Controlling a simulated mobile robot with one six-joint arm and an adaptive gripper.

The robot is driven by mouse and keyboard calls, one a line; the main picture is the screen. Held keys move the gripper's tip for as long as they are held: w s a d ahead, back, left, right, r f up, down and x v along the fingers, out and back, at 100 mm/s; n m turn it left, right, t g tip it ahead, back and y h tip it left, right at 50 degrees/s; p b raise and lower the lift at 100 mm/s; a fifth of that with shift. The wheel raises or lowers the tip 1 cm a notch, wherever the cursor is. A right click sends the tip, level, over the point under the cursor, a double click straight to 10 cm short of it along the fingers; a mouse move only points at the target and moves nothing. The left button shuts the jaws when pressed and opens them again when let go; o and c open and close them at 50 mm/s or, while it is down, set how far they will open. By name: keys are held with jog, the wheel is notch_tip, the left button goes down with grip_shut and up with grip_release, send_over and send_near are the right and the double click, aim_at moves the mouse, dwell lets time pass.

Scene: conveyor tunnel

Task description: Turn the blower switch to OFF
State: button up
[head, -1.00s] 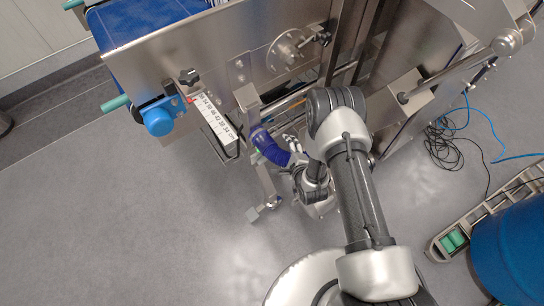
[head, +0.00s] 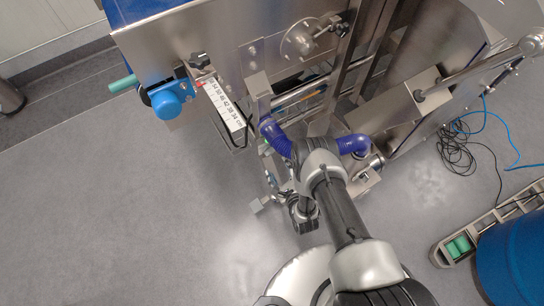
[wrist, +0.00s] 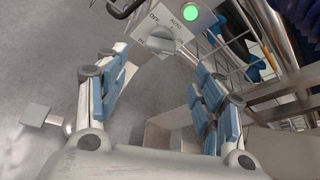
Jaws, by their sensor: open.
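In the wrist view, the grey rotary blower switch (wrist: 161,41) sits on a pale box at the top middle. OFF is printed above the knob and AUTO to its upper right; a third label at the left is partly hidden. Which label the knob points to is unclear. A green lamp (wrist: 190,12) is lit beside it. My gripper (wrist: 161,66) is open, with its blue-padded fingers spread left and right. The switch lies beyond and between the fingertips, and no contact shows. In the head view I cannot make out the switch, and my arm covers part of that area.
A bright metal bar and wire rack (wrist: 235,45) stand close to the right finger. In the head view, purple hoses (head: 275,135) flank my arm beside the steel machine (head: 185,50). A blue drum (head: 510,262) and loose cables (head: 465,155) are at the right. Floor at the left is clear.

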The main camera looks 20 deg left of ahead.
aim_at(271, 154)
jog(key=b+x, duration=0.3)
jog(key=x, duration=0.6)
jog(key=shift+w+a+f, duration=0.1)
jog(key=shift+w, duration=0.1)
jog(key=shift+c, duration=0.2)
jog(key=c, duration=1)
jog(key=shift+n, duration=0.3)
jog(key=n+t, duration=0.1)
jog(key=n+h, duration=0.1)
jog(key=shift+s+f+n+t, duration=0.15)
jog(key=shift+n+t, duration=0.15)
jog(key=shift+t, duration=0.1)
jog(key=shift+n+t, duration=0.9)
jog(key=shift+n, duration=0.8)
